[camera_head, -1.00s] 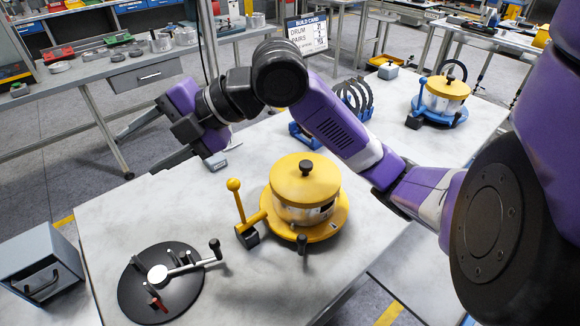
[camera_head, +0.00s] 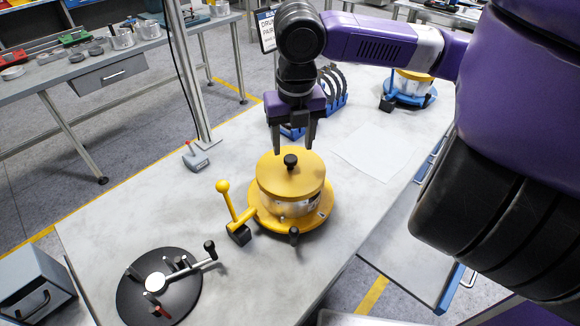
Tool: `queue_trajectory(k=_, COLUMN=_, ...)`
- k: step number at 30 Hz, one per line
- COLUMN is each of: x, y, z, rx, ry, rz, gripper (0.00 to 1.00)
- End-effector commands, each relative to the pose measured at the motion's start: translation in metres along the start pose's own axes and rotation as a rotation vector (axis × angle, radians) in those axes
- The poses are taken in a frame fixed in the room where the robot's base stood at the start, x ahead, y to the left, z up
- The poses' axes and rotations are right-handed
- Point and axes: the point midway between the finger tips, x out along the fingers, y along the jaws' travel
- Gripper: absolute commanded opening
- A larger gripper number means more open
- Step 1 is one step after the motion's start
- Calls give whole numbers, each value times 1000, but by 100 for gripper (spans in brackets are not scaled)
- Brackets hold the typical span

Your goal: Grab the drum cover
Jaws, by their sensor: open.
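The drum cover (camera_head: 272,178) is a round yellow lid with a black knob (camera_head: 290,161) at its centre. It sits on a silver drum (camera_head: 290,208) that stands on a round yellow base (camera_head: 316,217) with a ball-topped yellow lever (camera_head: 229,203) at its left. My gripper (camera_head: 293,146) points down with its fingers apart and empty. In the picture its fingertips are just above the knob, near the lid's far side. I cannot tell the exact height gap.
A black round fixture (camera_head: 132,302) with a handle lies at the table's front left. A grey block with a red handle (camera_head: 195,157) is at the left edge. Behind are black rings in a blue rack (camera_head: 332,88) and a second yellow-lidded drum on a blue base (camera_head: 411,91). A white sheet (camera_head: 378,150) lies right.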

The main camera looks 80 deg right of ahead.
Motion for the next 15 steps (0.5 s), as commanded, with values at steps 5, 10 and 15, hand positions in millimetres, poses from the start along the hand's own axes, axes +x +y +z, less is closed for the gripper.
queue_trajectory(k=5, x=22, y=2, z=0, rx=2, ry=4, rz=0, gripper=55)
queue_trajectory(k=10, x=44, y=2, z=0, rx=2, ry=1, rz=1, gripper=55)
queue_trajectory(k=15, x=50, y=3, z=1, rx=0, ry=-1, rz=2, gripper=55)
